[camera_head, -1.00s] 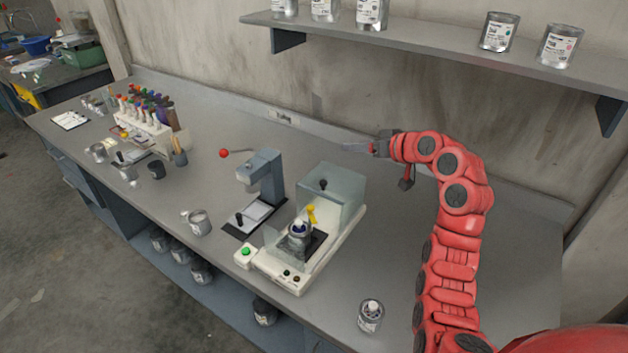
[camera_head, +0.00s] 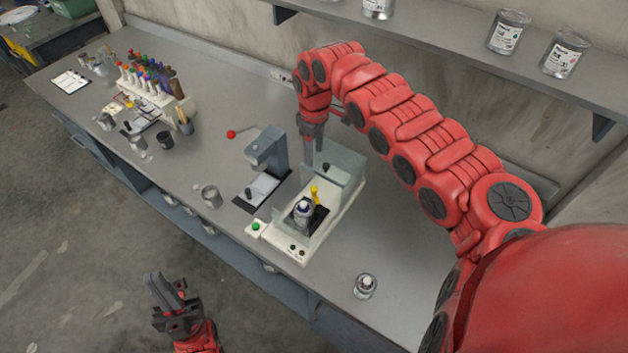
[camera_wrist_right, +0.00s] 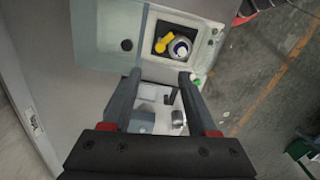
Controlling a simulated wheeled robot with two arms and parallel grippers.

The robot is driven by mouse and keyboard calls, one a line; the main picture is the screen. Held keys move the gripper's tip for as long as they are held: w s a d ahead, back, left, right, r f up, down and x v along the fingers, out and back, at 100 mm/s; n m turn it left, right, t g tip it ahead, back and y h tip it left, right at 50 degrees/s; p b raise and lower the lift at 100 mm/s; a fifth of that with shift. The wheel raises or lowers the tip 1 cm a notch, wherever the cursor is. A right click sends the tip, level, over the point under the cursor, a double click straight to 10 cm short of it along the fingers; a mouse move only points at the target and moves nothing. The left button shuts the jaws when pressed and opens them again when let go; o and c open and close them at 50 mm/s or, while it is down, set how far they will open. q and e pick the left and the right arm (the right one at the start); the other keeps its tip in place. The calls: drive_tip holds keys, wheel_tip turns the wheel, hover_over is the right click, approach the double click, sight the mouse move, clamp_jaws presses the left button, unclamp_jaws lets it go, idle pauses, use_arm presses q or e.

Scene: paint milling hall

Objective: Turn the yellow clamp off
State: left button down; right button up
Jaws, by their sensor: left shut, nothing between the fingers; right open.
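The yellow clamp (camera_head: 316,195) is a small lever beside a can (camera_head: 303,211) with a blue-and-white top on the white milling machine (camera_head: 288,243). In the right wrist view the yellow clamp (camera_wrist_right: 164,43) points toward the can (camera_wrist_right: 181,47) from the left, inside the machine's dark square recess. My left gripper (camera_head: 163,292) is shut and empty, low in front of the bench.
A grey press (camera_head: 268,155) with a red-knobbed lever stands left of the machine. A metal cup (camera_head: 211,196) and a small jar (camera_head: 365,286) stand on the bench. A bottle rack (camera_head: 147,98) is further left. A shelf (camera_head: 455,52) with cans runs above.

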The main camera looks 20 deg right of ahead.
sight(314, 188)
wheel_tip(314, 188, down, 16)
drive_tip(key=b, duration=0.6)
drive_tip(key=shift+w+r+b, duration=0.1)
drive_tip(key=shift+r+b, duration=0.1)
drive_tip(key=shift+b, duration=0.1)
clamp_jaws()
